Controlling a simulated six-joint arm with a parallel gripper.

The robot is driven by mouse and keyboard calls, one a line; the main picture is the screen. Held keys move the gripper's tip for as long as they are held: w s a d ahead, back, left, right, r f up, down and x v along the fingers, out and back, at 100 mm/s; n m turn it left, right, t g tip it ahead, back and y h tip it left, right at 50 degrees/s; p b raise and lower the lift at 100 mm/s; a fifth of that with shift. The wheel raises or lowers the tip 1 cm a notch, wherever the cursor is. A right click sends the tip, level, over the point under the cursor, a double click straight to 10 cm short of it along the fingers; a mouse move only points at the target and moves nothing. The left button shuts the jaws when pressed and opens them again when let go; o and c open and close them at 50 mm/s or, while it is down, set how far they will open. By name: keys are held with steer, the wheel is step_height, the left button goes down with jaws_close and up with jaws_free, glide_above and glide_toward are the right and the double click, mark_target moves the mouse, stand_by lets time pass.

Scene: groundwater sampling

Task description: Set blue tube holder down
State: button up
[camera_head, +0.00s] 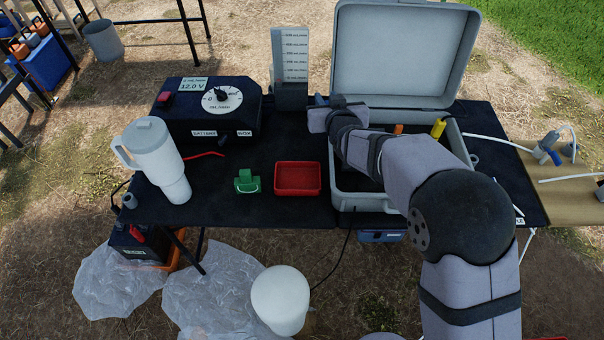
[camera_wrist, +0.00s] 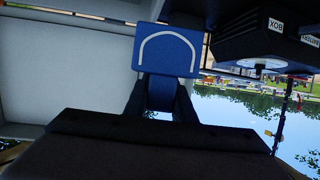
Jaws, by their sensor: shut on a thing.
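The blue tube holder (camera_wrist: 166,52) shows in the wrist view as a blue block with a white arch mark on its face. My gripper (camera_wrist: 161,92) is shut on it, with the dark fingers at its lower edge. In the head view my arm reaches over the open grey case, and its wrist ends near the case's back left corner. The holder cannot be made out there, being hidden by my arm. Whether it touches anything is not visible.
A green holder (camera_head: 247,182) and a red tray (camera_head: 298,178) sit on the black table (camera_head: 225,205).

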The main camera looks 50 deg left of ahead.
steer(key=s+a+f+n+g, duration=0.1)
steer(key=s+a+f, duration=0.15)
steer(key=s, duration=0.45)
steer(key=s+a+f, duration=0.1)
steer(key=s+a, duration=0.2)
steer(key=s, duration=0.4)
steer(key=m+t+h, duration=0.1)
steer(key=m+t, duration=0.1)
glide_above(298, 170)
steer(key=shift+f, duration=5.5)
steer(key=shift+f+b, duration=0.2)
steer(key=shift+b, duration=0.15)
steer(key=o, duration=1.1)
steer(key=shift+c, duration=0.2)
steer(key=shift+r, duration=0.15)
steer(key=v, duration=1.2)
steer(key=shift+b, duration=0.3)
